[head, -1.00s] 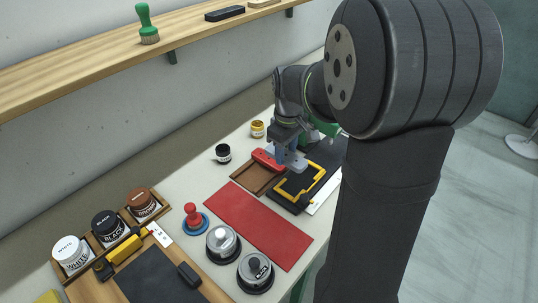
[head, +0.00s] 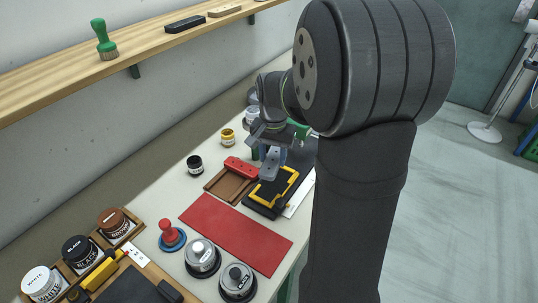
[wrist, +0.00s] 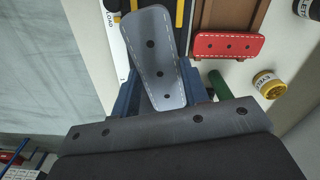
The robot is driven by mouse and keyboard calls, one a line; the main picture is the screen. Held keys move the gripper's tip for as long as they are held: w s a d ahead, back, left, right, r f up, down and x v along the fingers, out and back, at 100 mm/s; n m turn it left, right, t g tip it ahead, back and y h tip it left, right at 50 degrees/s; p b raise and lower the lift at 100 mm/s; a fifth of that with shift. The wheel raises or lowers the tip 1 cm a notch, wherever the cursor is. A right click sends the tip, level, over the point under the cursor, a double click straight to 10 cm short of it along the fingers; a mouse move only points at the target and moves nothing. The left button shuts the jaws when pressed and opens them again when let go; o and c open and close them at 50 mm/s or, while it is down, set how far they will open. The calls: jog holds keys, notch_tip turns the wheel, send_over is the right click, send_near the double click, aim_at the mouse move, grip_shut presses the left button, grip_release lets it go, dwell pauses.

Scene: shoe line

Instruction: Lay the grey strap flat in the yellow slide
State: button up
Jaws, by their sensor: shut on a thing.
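The grey strap (wrist: 154,55) has rounded ends, white edge stitching and several dark holes. My gripper (wrist: 163,98) is shut on its near end between blue fingers; the far end sticks out beyond them. In the head view the strap (head: 271,165) is above the inner edge of the yellow slide (head: 288,190), and my gripper (head: 271,152) is just above and behind the slide. The yellow slide is a bracket-shaped frame on a black base. The wrist view shows parts of the slide (wrist: 180,12), with the strap covering some of it. Contact between strap and slide cannot be told.
A red strap (head: 241,167) lies at the brown wooden tray (head: 222,185), left of the slide. A red mat (head: 232,232) lies in front. Black (head: 194,165) and yellow (head: 228,137) jars and a green cylinder (wrist: 219,86) stand nearby.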

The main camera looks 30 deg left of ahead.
aim_at(274, 184)
jog(key=m, duration=0.2)
jog(key=shift+w+d+f+m, duration=0.1)
jog(key=shift+w+d+m, duration=0.1)
jog(key=shift+w+m, duration=0.1)
jog(key=shift+f, duration=3.95)
jog(key=shift+f, duration=0.45)
jog(key=o, duration=1.1)
jog(key=shift+c, duration=0.2)
notch_tip(274, 184, up, 18)
jog(key=shift+f, duration=0.25)
